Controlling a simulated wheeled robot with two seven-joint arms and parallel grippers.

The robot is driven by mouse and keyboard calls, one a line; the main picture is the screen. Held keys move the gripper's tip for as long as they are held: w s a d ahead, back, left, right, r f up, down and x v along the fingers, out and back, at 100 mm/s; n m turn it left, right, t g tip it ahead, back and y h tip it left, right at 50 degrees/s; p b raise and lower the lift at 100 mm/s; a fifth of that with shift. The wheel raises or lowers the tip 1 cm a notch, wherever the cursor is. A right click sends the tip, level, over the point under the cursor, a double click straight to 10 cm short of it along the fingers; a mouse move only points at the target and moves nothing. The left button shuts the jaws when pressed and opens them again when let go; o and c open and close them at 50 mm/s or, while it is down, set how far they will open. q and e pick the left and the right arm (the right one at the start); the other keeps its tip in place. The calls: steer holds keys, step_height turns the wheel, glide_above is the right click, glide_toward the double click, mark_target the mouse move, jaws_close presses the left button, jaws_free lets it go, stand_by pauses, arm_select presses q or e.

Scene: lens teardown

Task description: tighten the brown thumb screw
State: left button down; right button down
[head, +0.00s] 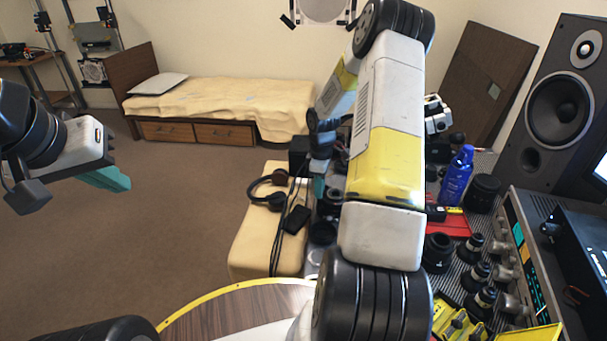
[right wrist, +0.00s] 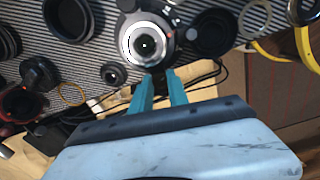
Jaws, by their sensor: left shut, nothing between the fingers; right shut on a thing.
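My right gripper (right wrist: 160,78) has its two teal fingers at the near edge of a camera lens (right wrist: 146,42) with a bright ring, in the right wrist view. The fingers are closed on a small part at their tips, which fits the brown thumb screw. The screw itself is too small and covered to make out. In the head view, my right gripper (head: 319,187) is partly hidden by my arm, over the left edge of the bench. My left gripper (head: 112,180) is shut and empty, out over the floor at the left, far from the bench.
The striped bench mat (right wrist: 275,32) carries several dark lenses and rings around the lens. Headphones (head: 268,190) lie on a cream box beside the bench. A blue bottle (head: 457,175), a red tray (head: 448,223) and a speaker (head: 568,90) stand at the right.

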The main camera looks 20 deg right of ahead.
steer(key=m, duration=0.5)
steer(key=shift+m, duration=0.4)
stand_by(0.3)
steer(key=c, duration=1.5)
jaws_free()
steer(key=shift+c, duration=0.2)
step_height(320, 180, up, 8)
steer(key=shift+f, duration=0.1)
